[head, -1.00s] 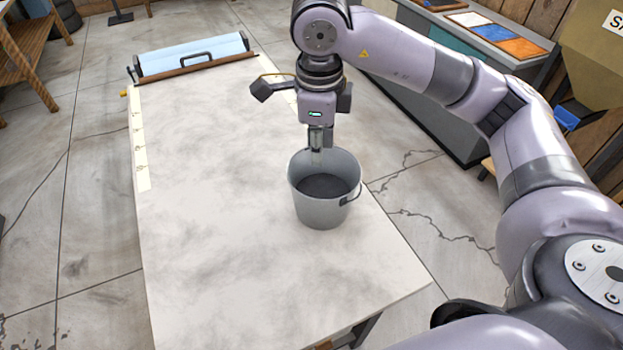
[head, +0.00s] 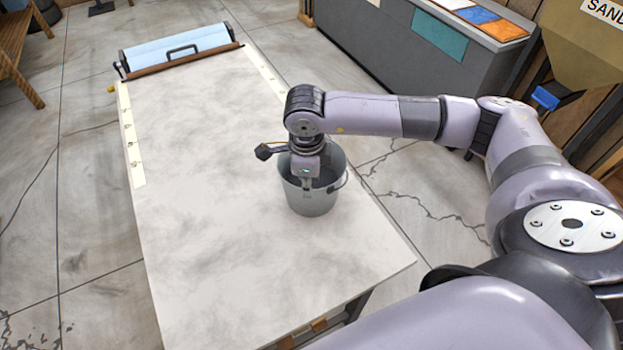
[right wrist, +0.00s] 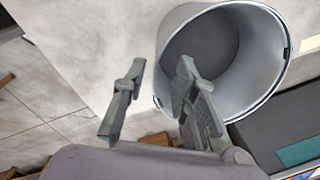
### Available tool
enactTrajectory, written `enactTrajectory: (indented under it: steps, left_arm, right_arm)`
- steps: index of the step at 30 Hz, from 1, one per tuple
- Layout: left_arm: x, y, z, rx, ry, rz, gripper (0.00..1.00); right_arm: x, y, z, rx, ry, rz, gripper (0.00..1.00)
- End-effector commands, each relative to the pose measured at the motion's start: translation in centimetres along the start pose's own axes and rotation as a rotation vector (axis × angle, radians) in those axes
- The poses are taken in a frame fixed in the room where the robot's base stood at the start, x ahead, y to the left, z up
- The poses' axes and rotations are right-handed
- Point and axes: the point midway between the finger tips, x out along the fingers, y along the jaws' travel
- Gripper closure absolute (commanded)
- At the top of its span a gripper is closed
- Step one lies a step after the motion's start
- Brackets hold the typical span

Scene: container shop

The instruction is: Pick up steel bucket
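The grey steel bucket (head: 315,203) stands upright on the pale table, near its right edge. Its thin dark handle hangs on the right side. My right gripper (head: 306,186) points down at the bucket's near left rim, and its wrist hides part of the opening. In the right wrist view the right gripper (right wrist: 161,68) is open. One finger is outside the bucket (right wrist: 262,50) and the other overlaps its opening, with the rim between them. I cannot tell whether either finger touches the wall. My left gripper is not in view.
The pale table (head: 210,240) is mostly bare. A light blue bar with a handle (head: 180,50) lies at its far end. A grey counter with coloured samples (head: 440,50) stands behind on the right. A sand bin (head: 590,40) is at the far right.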

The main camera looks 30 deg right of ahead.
Motion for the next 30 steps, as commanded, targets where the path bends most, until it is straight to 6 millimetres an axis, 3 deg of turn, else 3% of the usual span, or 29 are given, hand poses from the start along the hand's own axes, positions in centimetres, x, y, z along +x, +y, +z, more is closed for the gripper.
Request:
enactTrajectory:
  steps: [1, 6, 14, 26, 30]
  left_arm:
    - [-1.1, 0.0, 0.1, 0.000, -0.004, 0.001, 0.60]
    - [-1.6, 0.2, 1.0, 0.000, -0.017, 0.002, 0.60]
    - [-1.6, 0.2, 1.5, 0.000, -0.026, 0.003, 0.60]
    - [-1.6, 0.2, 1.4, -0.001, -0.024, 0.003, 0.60]
    - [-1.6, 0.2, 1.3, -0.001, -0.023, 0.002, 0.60]
  right_arm:
    - [0.3, 0.1, -0.1, 0.000, 0.004, 0.003, 0.73]
    - [2.6, 0.1, 0.0, 0.001, 0.001, 0.002, 0.73]
    - [3.2, 0.1, 0.0, -0.001, -0.001, 0.000, 0.73]
    - [3.1, 0.1, 0.0, 0.000, -0.001, 0.000, 0.99]
    - [3.1, 0.1, 0.0, 0.000, -0.001, 0.000, 1.00]
